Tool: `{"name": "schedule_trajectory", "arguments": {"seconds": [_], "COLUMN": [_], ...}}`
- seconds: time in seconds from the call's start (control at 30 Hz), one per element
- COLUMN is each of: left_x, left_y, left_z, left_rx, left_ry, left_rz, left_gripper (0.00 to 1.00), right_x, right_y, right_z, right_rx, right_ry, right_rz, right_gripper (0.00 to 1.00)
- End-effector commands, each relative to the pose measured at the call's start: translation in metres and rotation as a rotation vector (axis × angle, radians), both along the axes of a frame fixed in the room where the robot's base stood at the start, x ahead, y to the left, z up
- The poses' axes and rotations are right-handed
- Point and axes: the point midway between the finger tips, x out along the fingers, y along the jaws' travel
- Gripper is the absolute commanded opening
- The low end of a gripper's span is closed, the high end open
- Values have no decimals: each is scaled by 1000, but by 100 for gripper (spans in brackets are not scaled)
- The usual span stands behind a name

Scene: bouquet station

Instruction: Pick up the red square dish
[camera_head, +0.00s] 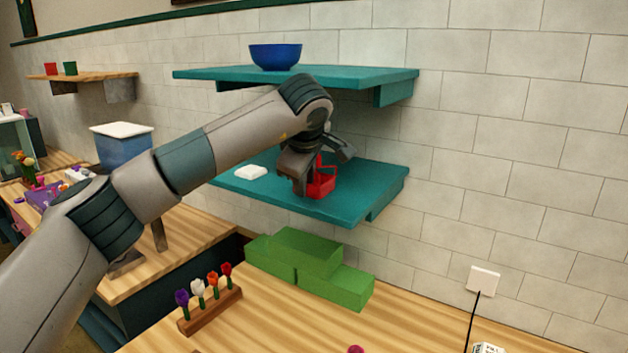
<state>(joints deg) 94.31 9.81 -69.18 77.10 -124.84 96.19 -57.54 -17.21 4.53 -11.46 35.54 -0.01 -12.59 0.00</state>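The red square dish (323,187) stands on the lower teal shelf (350,208), towards its front edge. It is partly hidden behind my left gripper (322,172). My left arm reaches in from the left, and the gripper points down at the dish. Its two fingers are apart, one in front of the dish's left side and the other above its right side. I cannot tell whether either finger touches the dish. My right gripper is not in view.
A white item (250,172) lies left on the same shelf. The upper teal shelf (350,74) holds a blue bowl (275,57) above my gripper. Green blocks (310,265) and a wooden flower rack (212,312) stand on the counter below. The shelf's right end is clear.

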Motion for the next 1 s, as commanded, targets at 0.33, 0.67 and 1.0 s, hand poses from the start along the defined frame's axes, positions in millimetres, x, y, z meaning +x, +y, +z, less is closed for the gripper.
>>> {"name": "schedule_trajectory", "arguments": {"seconds": [0.33, 0.67, 1.0], "left_x": [2, 1, 2], "left_y": [0, 0, 0], "left_z": [-2, -2, -2], "left_rx": [0, 0, -1], "left_ry": [-1, -1, -2], "left_rz": [0, 0, -1], "left_gripper": [20, 0, 0], "right_x": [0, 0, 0], "right_y": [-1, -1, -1], "right_z": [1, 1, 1], "right_rx": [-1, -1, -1], "right_ry": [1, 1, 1], "right_rz": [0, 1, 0], "right_gripper": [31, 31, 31]}}
